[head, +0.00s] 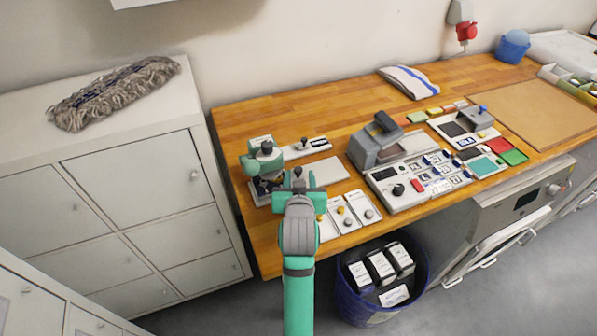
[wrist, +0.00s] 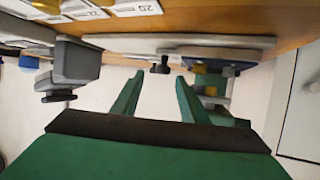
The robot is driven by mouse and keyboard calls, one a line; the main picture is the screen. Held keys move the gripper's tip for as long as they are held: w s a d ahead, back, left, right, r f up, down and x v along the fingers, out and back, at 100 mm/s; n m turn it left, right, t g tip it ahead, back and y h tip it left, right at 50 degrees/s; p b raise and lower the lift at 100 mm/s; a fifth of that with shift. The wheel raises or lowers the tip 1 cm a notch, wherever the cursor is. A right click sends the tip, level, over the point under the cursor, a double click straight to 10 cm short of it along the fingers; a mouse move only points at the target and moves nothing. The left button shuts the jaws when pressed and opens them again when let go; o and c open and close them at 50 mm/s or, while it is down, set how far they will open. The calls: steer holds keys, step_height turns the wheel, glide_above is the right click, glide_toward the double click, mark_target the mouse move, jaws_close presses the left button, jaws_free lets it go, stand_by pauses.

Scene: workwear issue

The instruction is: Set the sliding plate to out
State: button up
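A pale panel (head: 318,148) with a dark label carries a small dark knob (head: 303,142), on the bench beside the green machine. It looks like the sliding plate, but its out mark is too small to read. My gripper (head: 298,173) is in front of it in the head view, over a white plate (head: 325,171). In the wrist view my gripper (wrist: 158,82) is open, its two green fingers apart and nothing between them. A dark knob (wrist: 160,65) shows beyond the gap between the fingertips, apart from them. I cannot tell the plate's position.
The green machine (head: 264,158) stands close on the left. A grey press-like device (head: 373,147) and a button panel (head: 420,180) stand on the right. A blue bin (head: 362,308) with boxes is below the bench's front edge. Bare wood (head: 300,108) lies behind.

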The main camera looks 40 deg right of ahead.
mark_target(298, 170)
steer(key=shift+x, duration=1.9)
steer(key=shift+w+a, duration=0.15)
steer(key=shift+a, duration=0.05)
steer(key=shift+c, duration=0.6)
